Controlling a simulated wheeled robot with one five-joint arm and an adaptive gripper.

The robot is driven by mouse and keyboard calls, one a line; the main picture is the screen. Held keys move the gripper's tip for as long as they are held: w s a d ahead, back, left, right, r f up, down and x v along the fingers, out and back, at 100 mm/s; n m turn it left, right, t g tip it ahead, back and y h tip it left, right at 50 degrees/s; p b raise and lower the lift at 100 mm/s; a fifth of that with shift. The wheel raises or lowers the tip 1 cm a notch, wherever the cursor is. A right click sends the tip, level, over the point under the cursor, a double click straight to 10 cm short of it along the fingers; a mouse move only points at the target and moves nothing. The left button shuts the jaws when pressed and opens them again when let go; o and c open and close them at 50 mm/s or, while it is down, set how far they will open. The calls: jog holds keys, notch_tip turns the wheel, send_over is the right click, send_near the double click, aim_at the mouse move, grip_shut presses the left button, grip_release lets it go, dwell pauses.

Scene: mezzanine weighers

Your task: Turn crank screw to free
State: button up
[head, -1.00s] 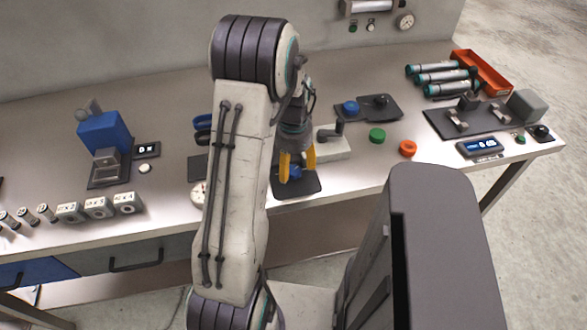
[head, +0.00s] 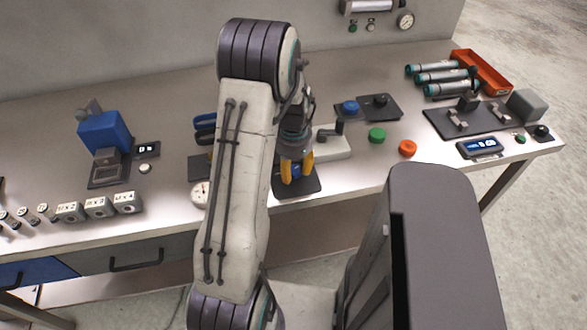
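My gripper (head: 297,170) has yellow fingers pointing down over a dark plate (head: 311,187) near the front edge of the bench. A blue part (head: 296,170) on that plate shows between the fingers. It is mostly hidden, so I cannot tell whether it is the crank screw or whether the fingers press on it. A pale block (head: 335,148) with a dark crank-like handle (head: 331,133) stands just right of and behind the gripper. My arm hides part of the bench left of the gripper.
A green button (head: 377,135) and an orange-red button (head: 408,148) are to the right. A blue knob (head: 350,107) sits behind. A blue device (head: 104,133) and several small blocks stand left. An orange tray (head: 484,70) is at the back right. The bench's back left is clear.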

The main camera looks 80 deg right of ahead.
jog(key=c, duration=0.5)
jog(key=shift+c, duration=0.2)
jog(key=n+b, duration=0.2)
jog(key=n, duration=0.3)
jog(key=shift+f, duration=0.15)
jog(key=n+b, duration=0.2)
jog(key=n, duration=0.4)
jog(key=shift+a, duration=0.1)
jog(key=n+b, duration=0.1)
jog(key=n, duration=0.5)
jog(key=shift+n, duration=0.3)
jog(key=n+b, duration=0.1)
jog(key=n, duration=0.5)
jog(key=shift+n, duration=0.3)
